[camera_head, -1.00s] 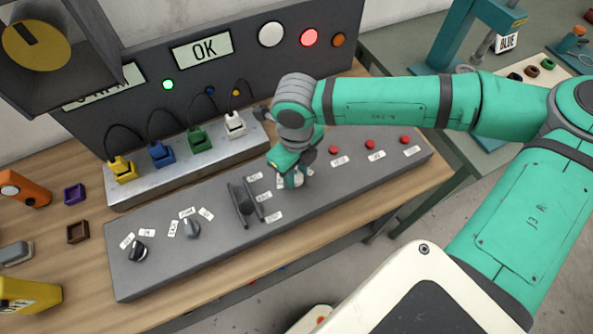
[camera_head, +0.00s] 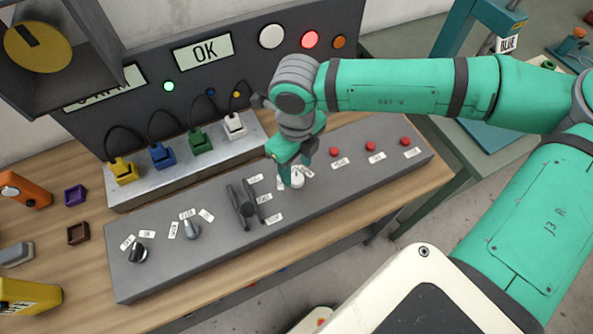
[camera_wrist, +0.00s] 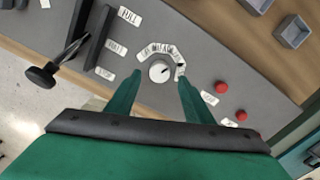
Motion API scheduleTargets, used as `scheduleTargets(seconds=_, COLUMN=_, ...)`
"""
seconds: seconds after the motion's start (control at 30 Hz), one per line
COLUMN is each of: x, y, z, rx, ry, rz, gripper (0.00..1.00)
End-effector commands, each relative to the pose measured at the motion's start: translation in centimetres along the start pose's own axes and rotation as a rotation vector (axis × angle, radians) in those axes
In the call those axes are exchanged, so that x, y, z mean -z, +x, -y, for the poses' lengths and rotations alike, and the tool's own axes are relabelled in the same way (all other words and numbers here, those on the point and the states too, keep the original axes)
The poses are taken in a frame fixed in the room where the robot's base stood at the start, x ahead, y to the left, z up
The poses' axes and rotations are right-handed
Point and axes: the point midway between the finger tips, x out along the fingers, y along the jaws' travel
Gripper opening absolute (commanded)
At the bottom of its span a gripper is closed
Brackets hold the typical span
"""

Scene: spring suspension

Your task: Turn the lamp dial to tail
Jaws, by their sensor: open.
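The lamp dial (camera_wrist: 159,71) is a round white knob with a dark pointer mark. In the wrist view the mark points to the upper right, and several white labels arc around the dial's far side; their words are too small to read surely. In the head view the dial (camera_head: 291,184) is partly hidden by my gripper (camera_head: 296,175). My gripper (camera_wrist: 159,80) is open, with one green finger on each side of the dial in the wrist view. I cannot tell whether the fingers touch it.
The grey panel (camera_head: 180,265) carries a black lever (camera_head: 243,203) left of the dial and red buttons (camera_head: 370,146) to its right. Two more knobs (camera_head: 138,253) sit at the left end. Behind stands a metal strip with coloured plugs (camera_head: 162,155).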

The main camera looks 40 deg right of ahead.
Motion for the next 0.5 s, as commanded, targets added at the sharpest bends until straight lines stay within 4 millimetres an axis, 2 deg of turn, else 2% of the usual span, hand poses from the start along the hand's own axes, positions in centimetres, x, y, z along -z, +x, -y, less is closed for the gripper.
scheduleTargets(seconds=0.1, x=0.0, y=-2.4, z=0.1, rx=0.004, ry=0.001, rz=0.002, gripper=0.47)
scheduleTargets(seconds=0.23, x=0.0, y=-4.5, z=0.1, rx=0.003, ry=0.002, rz=0.001, gripper=0.47)
scheduleTargets(seconds=0.5, x=0.0, y=-6.7, z=0.0, rx=0.0, ry=0.0, rz=0.001, gripper=0.47)
